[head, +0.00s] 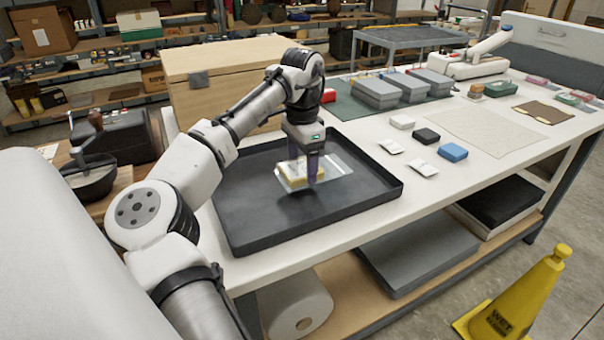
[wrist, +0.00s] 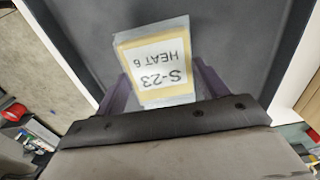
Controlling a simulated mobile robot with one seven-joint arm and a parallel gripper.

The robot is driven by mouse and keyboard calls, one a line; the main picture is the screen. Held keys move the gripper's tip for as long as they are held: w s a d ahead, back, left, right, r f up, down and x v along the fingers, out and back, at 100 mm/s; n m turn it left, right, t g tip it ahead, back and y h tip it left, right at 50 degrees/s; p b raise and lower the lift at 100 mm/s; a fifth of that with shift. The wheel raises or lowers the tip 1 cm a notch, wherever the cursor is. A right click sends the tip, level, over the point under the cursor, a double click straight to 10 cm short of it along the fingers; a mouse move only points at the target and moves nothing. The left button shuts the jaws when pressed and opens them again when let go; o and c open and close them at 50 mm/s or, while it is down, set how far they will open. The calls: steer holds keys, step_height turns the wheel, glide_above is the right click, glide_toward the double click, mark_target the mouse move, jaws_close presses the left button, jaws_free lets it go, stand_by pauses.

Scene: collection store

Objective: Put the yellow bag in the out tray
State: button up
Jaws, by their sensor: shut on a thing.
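The yellow bag (head: 300,175) is a clear bag with a yellow-edged block and a white label inside. In the wrist view the bag (wrist: 165,65) shows its label reading "S-23 HEAT 6". My gripper (head: 308,178) is shut on the bag, with its purple fingers on either side; the fingers (wrist: 166,85) also flank it in the wrist view. The black tray (head: 240,236) lies on the white bench, and the bag is over its inside. I cannot tell whether the bag touches the tray floor.
Right of the tray on the bench are small white, black and blue boxes (head: 453,152). Grey boxes (head: 375,92) stand on a green mat behind. A large wooden crate (head: 225,65) stands behind the tray. A yellow wet-floor sign (head: 520,300) is on the floor at front right.

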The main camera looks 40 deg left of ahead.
mark_target(302, 167)
steer(key=shift+f, duration=1.8)
steer(key=o, duration=1.1)
steer(key=shift+f, duration=0.1)
steer(key=shift+c, duration=0.2)
step_height(302, 167, up, 12)
steer(key=shift+r, duration=0.1)
